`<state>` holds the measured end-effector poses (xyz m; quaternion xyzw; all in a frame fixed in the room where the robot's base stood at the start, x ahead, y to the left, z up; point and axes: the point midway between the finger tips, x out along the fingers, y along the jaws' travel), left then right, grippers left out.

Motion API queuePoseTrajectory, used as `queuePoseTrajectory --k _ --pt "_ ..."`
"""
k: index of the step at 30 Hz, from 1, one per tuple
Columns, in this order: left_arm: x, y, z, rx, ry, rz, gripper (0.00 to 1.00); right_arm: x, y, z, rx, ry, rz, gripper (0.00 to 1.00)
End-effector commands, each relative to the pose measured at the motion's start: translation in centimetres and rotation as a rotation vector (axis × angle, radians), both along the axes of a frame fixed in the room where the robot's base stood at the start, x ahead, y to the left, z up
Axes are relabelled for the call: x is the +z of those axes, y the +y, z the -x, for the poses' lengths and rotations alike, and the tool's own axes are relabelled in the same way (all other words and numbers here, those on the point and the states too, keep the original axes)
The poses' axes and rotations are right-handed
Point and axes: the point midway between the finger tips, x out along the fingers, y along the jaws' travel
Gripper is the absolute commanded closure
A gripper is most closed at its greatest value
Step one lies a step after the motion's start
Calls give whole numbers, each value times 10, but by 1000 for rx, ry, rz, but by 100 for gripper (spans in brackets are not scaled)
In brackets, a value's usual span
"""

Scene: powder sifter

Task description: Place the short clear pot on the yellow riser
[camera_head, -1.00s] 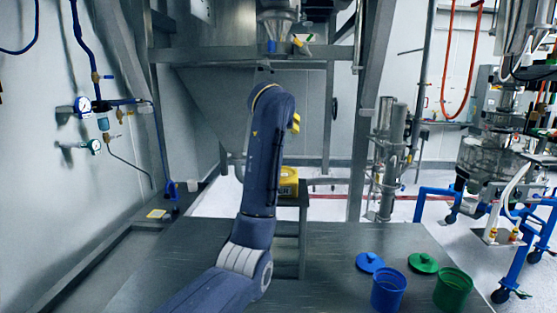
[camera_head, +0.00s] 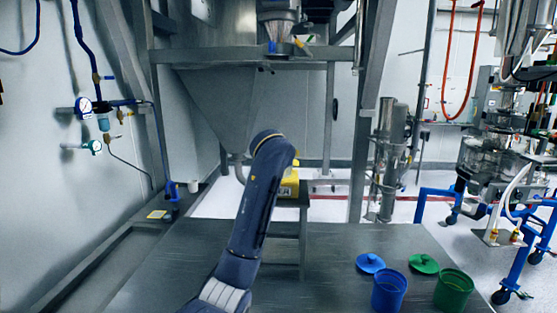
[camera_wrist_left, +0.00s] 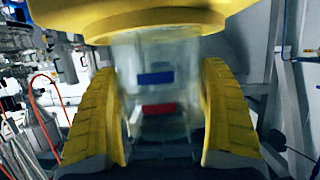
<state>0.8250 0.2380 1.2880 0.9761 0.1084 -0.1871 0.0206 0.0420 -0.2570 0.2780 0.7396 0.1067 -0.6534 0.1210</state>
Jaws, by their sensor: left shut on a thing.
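In the wrist view, my left gripper (camera_wrist_left: 165,115) has its two ribbed yellow fingers on either side of a clear pot (camera_wrist_left: 155,55), shut on it. Blue and red patches show on or through the pot. A wide rounded yellow body (camera_wrist_left: 150,18) fills the top of that view above the pot; I cannot tell whether they touch. In the head view, the yellow riser (camera_head: 288,190) stands on a dark stand behind the table, partly hidden by my left arm. The left gripper and pot are hidden behind that arm there. My right gripper is not in view.
A blue tub (camera_head: 388,291) and a green tub (camera_head: 453,292) stand at the table's front right. A blue lid (camera_head: 370,263) and a green lid (camera_head: 424,264) lie behind them. A large steel hopper (camera_head: 220,100) and frame rise behind the stand. The left tabletop is clear.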

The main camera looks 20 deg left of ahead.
Motion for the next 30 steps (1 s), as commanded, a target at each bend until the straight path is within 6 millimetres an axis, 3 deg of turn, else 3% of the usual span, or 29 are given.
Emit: queuePoseTrajectory --k 12,13,18,30 --pt "-3 0 0 0 -1 1 54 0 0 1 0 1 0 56" --pt "-3 0 0 0 -1 0 19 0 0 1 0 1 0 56" --pt "-3 0 0 0 -1 0 0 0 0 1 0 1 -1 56" --pt "3 -3 6 -2 -3 1 0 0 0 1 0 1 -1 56"
